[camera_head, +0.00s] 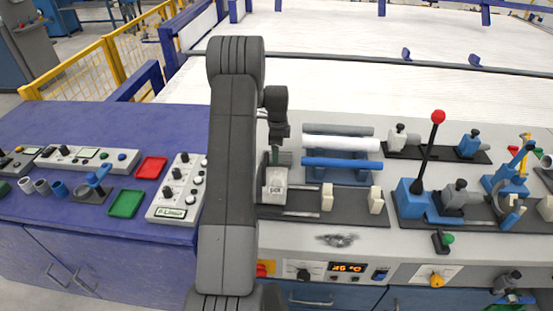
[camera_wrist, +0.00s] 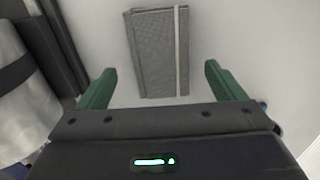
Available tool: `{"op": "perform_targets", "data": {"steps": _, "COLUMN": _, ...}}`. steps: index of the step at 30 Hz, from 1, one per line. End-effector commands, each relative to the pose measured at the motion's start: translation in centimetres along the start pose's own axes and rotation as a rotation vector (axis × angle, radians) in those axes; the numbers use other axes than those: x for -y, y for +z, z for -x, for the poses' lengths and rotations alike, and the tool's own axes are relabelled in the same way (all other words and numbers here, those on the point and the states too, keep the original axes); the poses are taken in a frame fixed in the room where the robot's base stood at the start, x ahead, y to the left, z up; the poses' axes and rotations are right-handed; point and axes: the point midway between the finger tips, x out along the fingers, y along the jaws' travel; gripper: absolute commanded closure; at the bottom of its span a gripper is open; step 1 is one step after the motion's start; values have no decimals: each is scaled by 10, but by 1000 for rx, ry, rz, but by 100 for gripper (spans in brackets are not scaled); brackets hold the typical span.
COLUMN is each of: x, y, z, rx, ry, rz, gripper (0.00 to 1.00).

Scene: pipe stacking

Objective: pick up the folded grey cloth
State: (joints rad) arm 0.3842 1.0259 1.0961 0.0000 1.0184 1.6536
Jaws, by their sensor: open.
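The folded grey cloth (camera_wrist: 158,55) lies flat on a pale surface in the wrist view, at the top middle. It is a textured rectangle with a light stripe along its right side. My gripper (camera_wrist: 161,75) is open, with its two green fingers apart, one to the left and one to the right of the cloth's lower end in the picture. Nothing is held between them. The gap in height between fingers and cloth is hard to judge. In the head view my arm stands in front of the bench, and I cannot make out the cloth there.
Blue and white pipes (camera_head: 340,144) lie on a rack to the right of my arm. A red-knobbed lever (camera_head: 438,118) stands up farther right. A button panel (camera_head: 178,190), a red tray (camera_head: 151,167) and a green tray (camera_head: 126,204) are on the left.

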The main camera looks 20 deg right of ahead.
Motion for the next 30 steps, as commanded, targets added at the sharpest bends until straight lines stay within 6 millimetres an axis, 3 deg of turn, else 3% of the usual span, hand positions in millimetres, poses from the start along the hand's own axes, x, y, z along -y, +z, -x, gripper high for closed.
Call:
{"op": "perform_targets", "data": {"steps": 7, "x": 0, "y": 2, "z": -32, "rx": 0, "ry": 4, "rz": 0, "gripper": 11}}
{"op": "perform_targets", "data": {"steps": 16, "x": 1, "y": 2, "z": -39, "rx": 0, "ry": 0, "rz": 0, "gripper": 11}}
{"op": "perform_targets", "data": {"steps": 17, "x": 1, "y": 2, "z": -39, "rx": 0, "ry": 0, "rz": 0, "gripper": 13}}
{"op": "perform_targets", "data": {"steps": 24, "x": 0, "y": 2, "z": -39, "rx": 0, "ry": 1, "rz": 0, "gripper": 59}}
{"op": "perform_targets", "data": {"steps": 30, "x": 1, "y": 2, "z": -38, "rx": 0, "ry": 1, "rz": 0, "gripper": 60}}
